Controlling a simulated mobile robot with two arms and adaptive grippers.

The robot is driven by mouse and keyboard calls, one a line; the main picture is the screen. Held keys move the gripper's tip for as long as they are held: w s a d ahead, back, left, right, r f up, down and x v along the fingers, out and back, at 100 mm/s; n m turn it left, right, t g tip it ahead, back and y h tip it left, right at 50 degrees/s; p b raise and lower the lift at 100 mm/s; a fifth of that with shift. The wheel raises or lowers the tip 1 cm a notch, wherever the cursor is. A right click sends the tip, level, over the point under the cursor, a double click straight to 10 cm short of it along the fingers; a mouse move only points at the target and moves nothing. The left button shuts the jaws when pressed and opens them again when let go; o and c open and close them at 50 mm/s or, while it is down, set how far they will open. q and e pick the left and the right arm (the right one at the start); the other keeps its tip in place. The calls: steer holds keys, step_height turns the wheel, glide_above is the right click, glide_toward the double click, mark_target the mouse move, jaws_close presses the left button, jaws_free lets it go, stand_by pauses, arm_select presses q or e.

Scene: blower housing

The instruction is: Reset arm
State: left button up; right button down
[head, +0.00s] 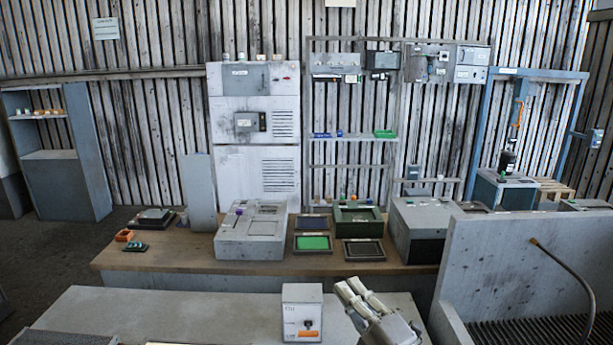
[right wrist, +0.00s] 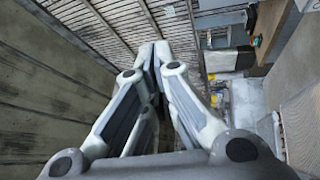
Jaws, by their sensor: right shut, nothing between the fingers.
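My right gripper (head: 352,291) is at the lower middle of the head view, over the near grey table and just right of a small grey box with an orange stripe (head: 302,318). Its two pale fingers point up and to the left, away from me. In the right wrist view the fingers of my right gripper (right wrist: 157,50) come together at the tips, with nothing between them. My left gripper does not show in either view.
A wooden workbench (head: 165,258) behind carries a grey machine (head: 250,235), a green-screened tray (head: 313,243) and a dark green box (head: 358,220). A grey panelled bin (head: 500,260) stands at the right. The near grey table (head: 190,315) has bare room left of the small box.

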steer(key=s+d+f+m+g+h, duration=0.3)
steer(key=s+d+f+m+h, duration=0.2)
steer(key=f+m, duration=0.25)
steer(key=s+d+f+m+g+h, duration=0.2)
steer(key=s+d+f+m+h, duration=0.25)
steer(key=f+m, duration=0.35)
steer(key=s+d+f+m+g, duration=0.1)
steer(key=s+f+m+g, duration=0.35)
steer(key=s, duration=0.75)
steer(key=s+d+f+m+g, duration=0.1)
steer(key=s+f+g, duration=0.55)
steer(key=s, duration=0.55)
steer(key=s+d+f+b+x, duration=0.1)
steer(key=s+b+x, duration=0.25)
steer(key=x, duration=0.95)
steer(key=s+d+b+x, duration=0.15)
steer(key=b+x, duration=0.35)
steer(key=x, duration=0.8)
steer(key=s+f+b+x, duration=0.1)
steer(key=s+b+x, duration=0.25)
steer(key=x, duration=0.85)
steer(key=s+d+f+b, duration=0.1)
steer(key=s+f+b, duration=0.4)
steer(key=s+f, duration=0.3)
steer(key=s+d+f+g+b, duration=0.1)
steer(key=s+f+b, duration=0.4)
steer(key=f, duration=1.2)
steer(key=s+d, duration=0.1)
steer(key=s, duration=0.2)
steer(key=shift+s+h, duration=0.35)
